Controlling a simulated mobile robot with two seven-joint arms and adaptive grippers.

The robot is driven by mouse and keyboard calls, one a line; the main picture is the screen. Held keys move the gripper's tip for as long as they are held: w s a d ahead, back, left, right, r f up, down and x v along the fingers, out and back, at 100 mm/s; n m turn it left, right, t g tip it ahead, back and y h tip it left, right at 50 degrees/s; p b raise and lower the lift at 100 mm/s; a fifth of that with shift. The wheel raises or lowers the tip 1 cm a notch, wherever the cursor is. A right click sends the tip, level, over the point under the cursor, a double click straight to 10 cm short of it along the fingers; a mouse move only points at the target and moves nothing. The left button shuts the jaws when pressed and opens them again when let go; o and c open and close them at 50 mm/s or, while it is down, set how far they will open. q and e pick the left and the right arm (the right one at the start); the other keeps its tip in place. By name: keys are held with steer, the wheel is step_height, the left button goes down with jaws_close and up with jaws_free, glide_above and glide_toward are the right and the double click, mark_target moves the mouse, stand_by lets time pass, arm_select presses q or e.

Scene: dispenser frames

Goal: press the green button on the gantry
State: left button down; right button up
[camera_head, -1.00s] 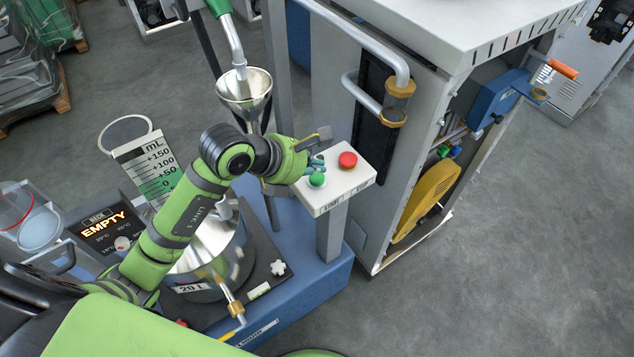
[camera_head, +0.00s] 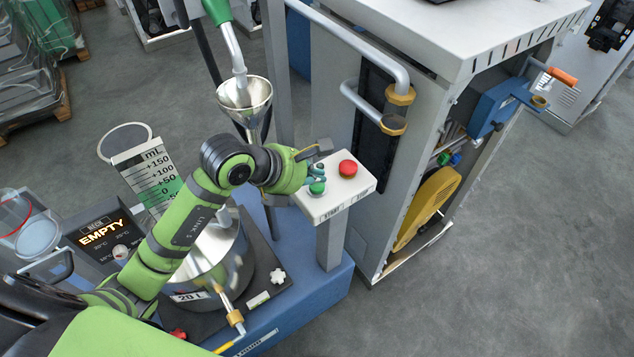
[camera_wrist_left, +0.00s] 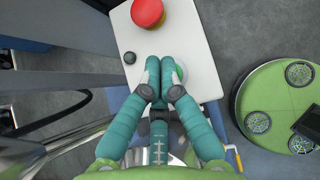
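The green button (camera_head: 317,188) sits on the near left part of a white control box, the gantry's button panel (camera_head: 333,206). A red button (camera_head: 348,168) is beside it, to the right and farther back. My left gripper (camera_head: 318,176) is just behind and above the green button. In the left wrist view its two teal fingers (camera_wrist_left: 160,82) are together and hold nothing. They cover most of the green button, and a sliver of green (camera_wrist_left: 179,73) shows at their right. I cannot tell whether they touch it. My right gripper is not in view.
A small black knob (camera_wrist_left: 129,58) is on the panel near the fingers. A steel funnel (camera_head: 245,97) and a steel pot (camera_head: 215,262) stand left of the panel. A grey cabinet with a pipe handle (camera_head: 372,45) is behind right.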

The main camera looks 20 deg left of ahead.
mark_target(315, 187)
arm_select(q)
steer(key=shift+f, duration=0.1)
stand_by(0.4)
steer(key=shift+f+b, duration=0.35)
steer(key=shift+b, duration=0.1)
steer(key=shift+f+b, duration=0.45)
steer(key=shift+f, duration=0.05)
stand_by(0.5)
steer(key=shift+r, duration=0.1)
steer(key=shift+r+p, duration=0.65)
steer(key=shift+r, duration=0.15)
steer(key=shift+r+p, duration=1.9)
steer(key=shift+r, duration=0.65)
